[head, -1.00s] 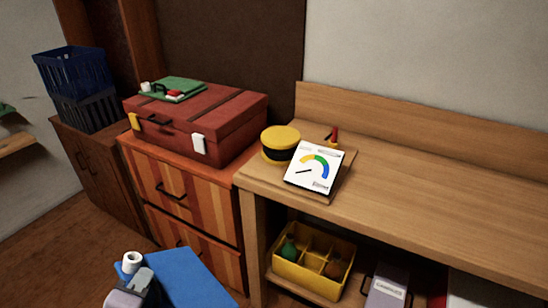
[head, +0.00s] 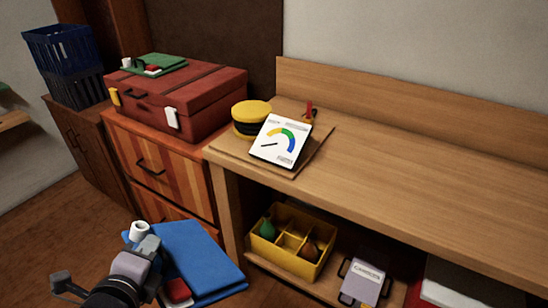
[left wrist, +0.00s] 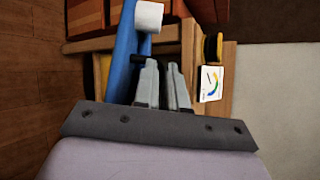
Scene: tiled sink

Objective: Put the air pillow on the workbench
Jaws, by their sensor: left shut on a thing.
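The air pillow (head: 200,258) is a flat blue pad with a white round cap and a red part. My left gripper (head: 150,246) is shut on its edge, in front of the drawers and below the workbench top. In the left wrist view the blue pad (left wrist: 124,45) shows edge-on beside the fingers (left wrist: 162,85); the exact grip is partly hidden. The wooden workbench (head: 420,165) spans the right side, its top mostly bare. My right gripper is not in view.
On the bench's left end are a yellow-black round item (head: 251,120), a white gauge card (head: 281,141) and a small red-handled item (head: 309,112). A red case (head: 185,105) carries a similar green pad (head: 155,63). A yellow divided bin (head: 292,243) sits on the lower shelf.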

